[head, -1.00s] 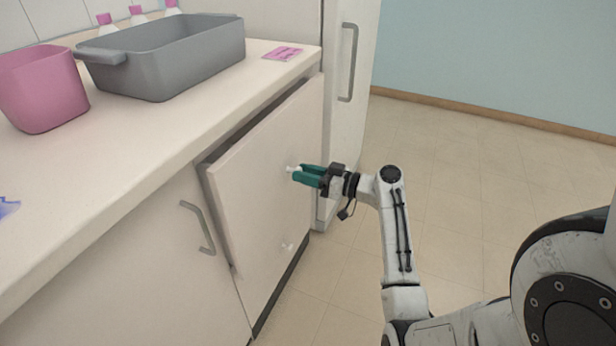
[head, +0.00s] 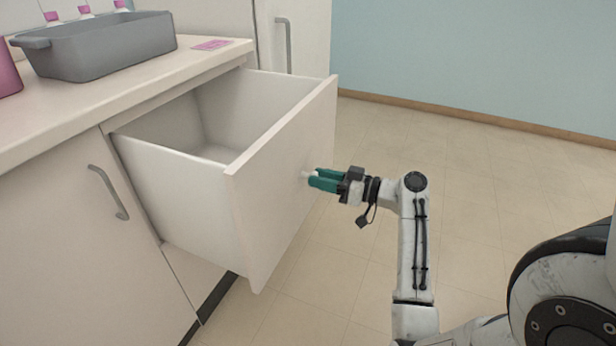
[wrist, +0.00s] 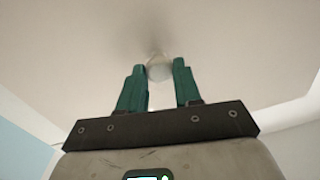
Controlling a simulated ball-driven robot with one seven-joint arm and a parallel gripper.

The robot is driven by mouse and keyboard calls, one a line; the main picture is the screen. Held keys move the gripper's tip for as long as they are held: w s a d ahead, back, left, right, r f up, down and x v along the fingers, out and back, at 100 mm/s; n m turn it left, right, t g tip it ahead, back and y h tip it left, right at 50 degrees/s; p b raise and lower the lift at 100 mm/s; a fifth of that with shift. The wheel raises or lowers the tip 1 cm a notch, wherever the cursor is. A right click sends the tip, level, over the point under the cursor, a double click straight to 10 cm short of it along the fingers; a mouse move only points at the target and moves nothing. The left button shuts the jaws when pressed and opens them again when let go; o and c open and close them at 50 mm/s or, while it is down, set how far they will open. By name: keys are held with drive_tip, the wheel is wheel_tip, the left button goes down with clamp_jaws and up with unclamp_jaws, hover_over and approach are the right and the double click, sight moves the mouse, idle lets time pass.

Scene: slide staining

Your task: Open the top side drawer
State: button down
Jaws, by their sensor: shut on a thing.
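The top side drawer (head: 282,165) is a white drawer pulled well out from under the counter, and the part of its inside that shows is bare. Its small pale knob (head: 306,175) is on the front panel. My gripper (head: 318,180), with green fingers, is shut on that knob. In the wrist view the round knob (wrist: 159,66) sits between the tips of my gripper (wrist: 158,75), with the white drawer front (wrist: 70,50) behind it.
A grey basin (head: 105,48), a pink container (head: 8,78), pink-capped bottles and a pink card (head: 212,44) stand or lie on the counter (head: 60,120). A cupboard door with a handle (head: 108,192) is left of the drawer. Open floor (head: 480,190) lies to the right.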

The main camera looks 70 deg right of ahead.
drive_tip(key=shift+s, duration=2.9)
drive_tip(key=c, duration=0.8)
unclamp_jaws()
drive_tip(key=s, duration=0.3)
drive_tip(key=s+p, duration=0.1)
drive_tip(key=s, duration=0.3)
drive_tip(key=s+p, duration=0.1)
drive_tip(key=s, duration=0.2)
drive_tip(key=shift+s+d, duration=0.25)
drive_tip(key=shift+s, duration=0.15)
